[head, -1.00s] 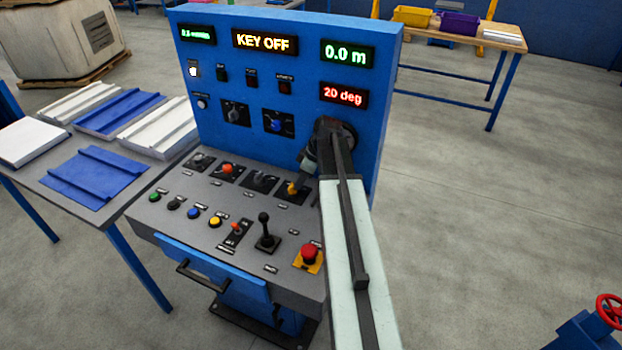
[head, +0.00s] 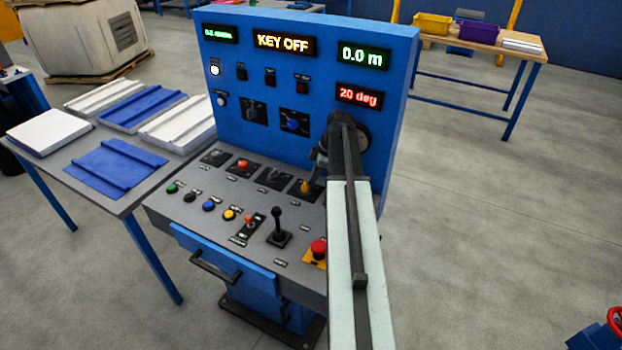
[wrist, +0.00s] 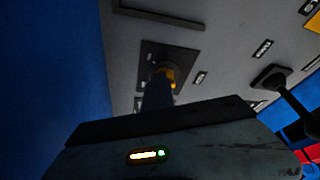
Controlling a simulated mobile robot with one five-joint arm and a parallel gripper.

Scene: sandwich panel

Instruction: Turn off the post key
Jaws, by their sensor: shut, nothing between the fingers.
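The control panel (head: 232,110) is a blue upright board over a grey sloping desk. Its amber display (head: 285,41) reads KEY OFF. A yellow rotary knob (head: 305,187) sits on a black square plate at the desk's right end. My gripper (head: 314,181) reaches down right at this knob. In the wrist view the yellow knob (wrist: 169,74) shows just beyond my shut, dark fingers (wrist: 157,92), which partly cover it. I cannot tell whether they touch. No readable label marks which control is the post key.
Beside the yellow knob are a black knob (head: 275,177) and a red knob (head: 243,165). A black joystick (head: 279,228) and a red emergency button (head: 318,249) stand nearer.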

